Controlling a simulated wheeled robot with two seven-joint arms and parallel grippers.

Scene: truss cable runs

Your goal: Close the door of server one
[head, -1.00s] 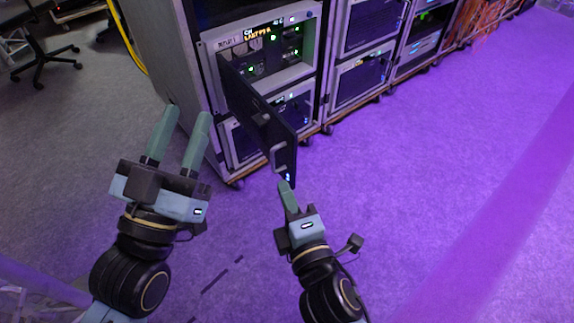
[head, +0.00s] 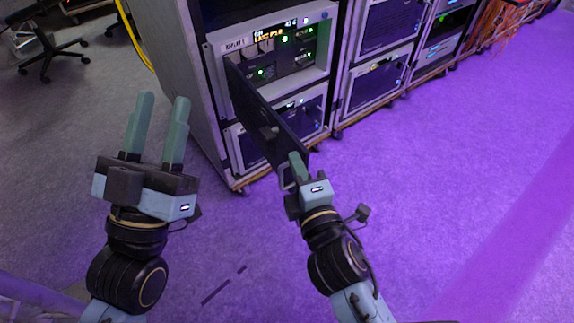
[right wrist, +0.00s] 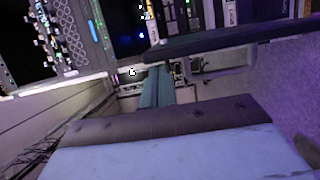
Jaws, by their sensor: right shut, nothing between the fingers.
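The server one door (head: 262,124) is a dark panel standing open. It is hinged at the left of the server one unit (head: 283,50) and sticks out toward me, with a handle near its free end. My right gripper (head: 296,160) is shut and empty. Its fingertips are at the door's free end, near the handle; I cannot tell if they touch. In the right wrist view the shut fingers (right wrist: 156,88) point at the dark door edge (right wrist: 232,38). My left gripper (head: 158,110) is open and empty, left of the door above the floor.
More rack cabinets (head: 385,40) on wheeled bases stand in a row to the right. A yellow cable (head: 133,38) hangs left of the rack. An office chair (head: 42,50) stands at the far left. The purple floor (head: 450,190) at right is clear.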

